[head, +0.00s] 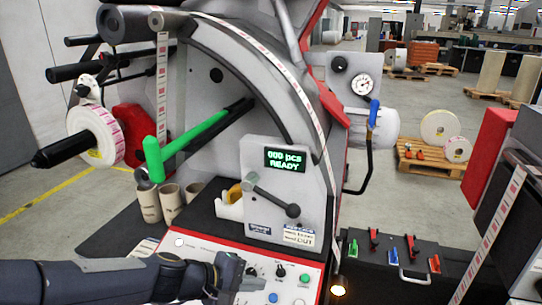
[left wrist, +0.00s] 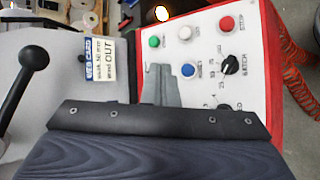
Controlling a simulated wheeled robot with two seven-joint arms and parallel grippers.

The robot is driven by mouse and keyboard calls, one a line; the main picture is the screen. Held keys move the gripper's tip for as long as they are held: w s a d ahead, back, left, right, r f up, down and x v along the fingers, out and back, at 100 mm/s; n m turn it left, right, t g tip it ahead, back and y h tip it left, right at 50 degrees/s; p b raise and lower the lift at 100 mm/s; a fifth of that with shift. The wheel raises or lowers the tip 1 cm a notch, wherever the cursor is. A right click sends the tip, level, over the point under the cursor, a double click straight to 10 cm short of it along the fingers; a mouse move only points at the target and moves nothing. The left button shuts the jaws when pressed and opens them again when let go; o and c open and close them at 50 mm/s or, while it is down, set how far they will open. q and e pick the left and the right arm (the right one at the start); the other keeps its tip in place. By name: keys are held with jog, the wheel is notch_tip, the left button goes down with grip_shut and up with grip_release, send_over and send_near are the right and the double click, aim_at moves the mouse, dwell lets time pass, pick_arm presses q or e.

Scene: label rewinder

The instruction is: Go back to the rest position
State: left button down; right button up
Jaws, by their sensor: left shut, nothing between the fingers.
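My left arm comes in from the lower left of the head view. My left gripper (head: 238,274) is shut and empty, in front of the sloped white control panel (head: 200,246). In the left wrist view its grey fingers (left wrist: 162,84) stand before the panel, beside the green button (left wrist: 154,41) and the blue button (left wrist: 188,70). The pictures do not show clearly whether the fingers touch the panel. The label rewinder's display (head: 285,160) reads "000 pcs READY" in green. My right gripper is in neither view.
A lever with a black knob (head: 292,210) sticks out above the panel. A green bar (head: 153,160), a label roll (head: 95,135) and cardboard cores (head: 149,203) are at left.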

pick_arm(q)
jog(key=s+a+r+m+y, duration=0.2)
jog(key=s+a+m+y, duration=0.4)
jog(key=s+a, duration=1.1)
jog(key=s+m, duration=0.1)
jog(key=s, duration=0.3)
jog(key=shift+m, duration=0.4)
